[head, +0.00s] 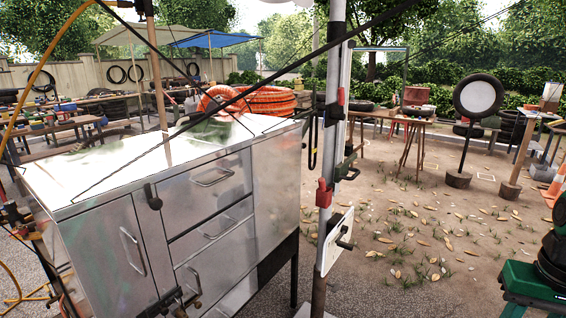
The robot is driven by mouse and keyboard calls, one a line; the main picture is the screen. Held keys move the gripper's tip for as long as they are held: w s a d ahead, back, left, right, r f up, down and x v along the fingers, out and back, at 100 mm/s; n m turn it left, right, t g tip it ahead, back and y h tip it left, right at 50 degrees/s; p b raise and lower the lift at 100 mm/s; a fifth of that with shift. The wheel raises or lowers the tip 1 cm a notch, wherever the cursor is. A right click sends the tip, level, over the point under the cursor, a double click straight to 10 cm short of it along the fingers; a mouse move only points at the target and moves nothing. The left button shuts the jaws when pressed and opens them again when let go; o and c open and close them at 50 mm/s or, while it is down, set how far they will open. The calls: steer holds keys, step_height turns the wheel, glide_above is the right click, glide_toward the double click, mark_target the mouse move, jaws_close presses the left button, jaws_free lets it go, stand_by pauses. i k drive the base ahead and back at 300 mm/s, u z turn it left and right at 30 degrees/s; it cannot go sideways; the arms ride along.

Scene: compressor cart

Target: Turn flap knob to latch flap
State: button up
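A small white plate (332,251) is fixed low on the upright white post, seen at an angle. A dark knob or handle (345,244) sticks out from its face; this may be the flap knob. Another dark knob-like part (152,197) sits at the top front edge of the metal cabinet. I cannot tell for certain which part is the flap or whether it is latched. My gripper is not in view.
The metal cabinet (105,165) with drawers fills the left. The white post (331,110) with red clamps (324,193) stands beside it. An orange hose coil (262,101) lies behind the cabinet top. Green and black equipment (530,283) stands at lower right. Leaf-strewn ground between is open.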

mark_target(154, 204)
steer(key=k, duration=1)
steer(key=z, duration=0.35)
steer(key=i, duration=0.95)
steer(key=u, duration=1.1)
